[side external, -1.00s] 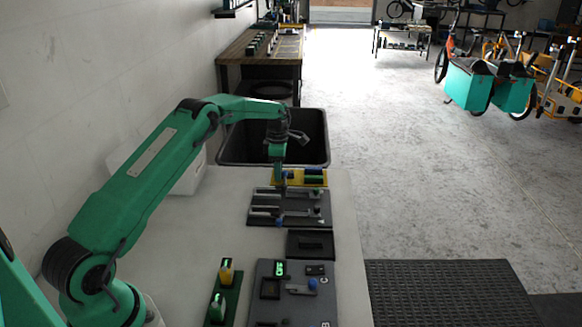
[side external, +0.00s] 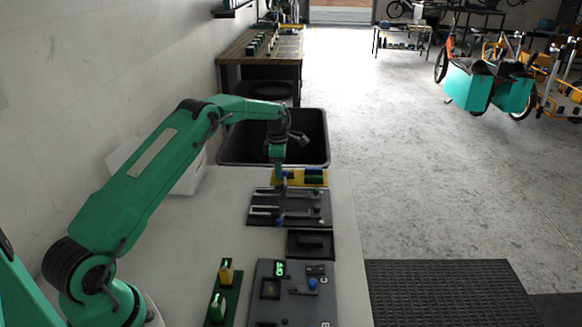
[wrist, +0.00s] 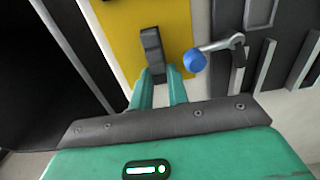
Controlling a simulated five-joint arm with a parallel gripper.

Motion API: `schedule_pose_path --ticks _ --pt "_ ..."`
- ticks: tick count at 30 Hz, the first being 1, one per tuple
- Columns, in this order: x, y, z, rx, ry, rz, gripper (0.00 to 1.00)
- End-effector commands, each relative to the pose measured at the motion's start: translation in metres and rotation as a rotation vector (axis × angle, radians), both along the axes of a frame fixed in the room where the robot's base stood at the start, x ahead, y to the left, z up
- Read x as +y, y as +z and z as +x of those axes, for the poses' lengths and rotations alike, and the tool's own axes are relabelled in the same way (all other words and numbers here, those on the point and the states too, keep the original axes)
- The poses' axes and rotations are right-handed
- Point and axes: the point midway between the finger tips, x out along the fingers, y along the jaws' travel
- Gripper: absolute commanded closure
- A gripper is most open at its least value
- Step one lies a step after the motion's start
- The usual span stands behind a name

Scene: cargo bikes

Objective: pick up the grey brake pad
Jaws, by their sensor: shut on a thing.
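In the wrist view, a dark grey brake pad (wrist: 152,48) stands between the tips of my gripper (wrist: 163,74). The two teal fingers are shut on its lower end. The yellow tray (wrist: 115,35) lies behind and around it; I cannot tell whether the pad still touches the tray. In the side view, my gripper (side external: 281,182) points down at the left part of the yellow tray (side external: 292,183). The pad is too small to make out there.
A dark fixture plate (side external: 262,195) with sliding levers lies just in front of the tray. A blue-knobbed lever (wrist: 194,60) is close to the right of my fingers. A black bin (side external: 230,150) stands behind.

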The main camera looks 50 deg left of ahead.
Motion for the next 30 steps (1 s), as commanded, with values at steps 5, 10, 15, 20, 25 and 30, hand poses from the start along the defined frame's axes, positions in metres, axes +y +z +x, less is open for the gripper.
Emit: schedule_pose_path --ticks 5,10,15,20,25,30 --pt "0.000 0.002 0.000 -0.001 0.000 0.001 1.00" --pt "0.000 0.011 0.001 -0.002 0.000 0.001 1.00" --pt "0.000 0.029 0.001 -0.003 0.000 0.001 1.00" --pt "-0.006 0.046 0.000 -0.001 -0.002 0.000 1.00" --pt "-0.027 0.058 -0.004 -0.002 -0.003 0.001 1.00" --pt "-0.057 0.076 -0.009 -0.002 -0.004 0.001 1.00"
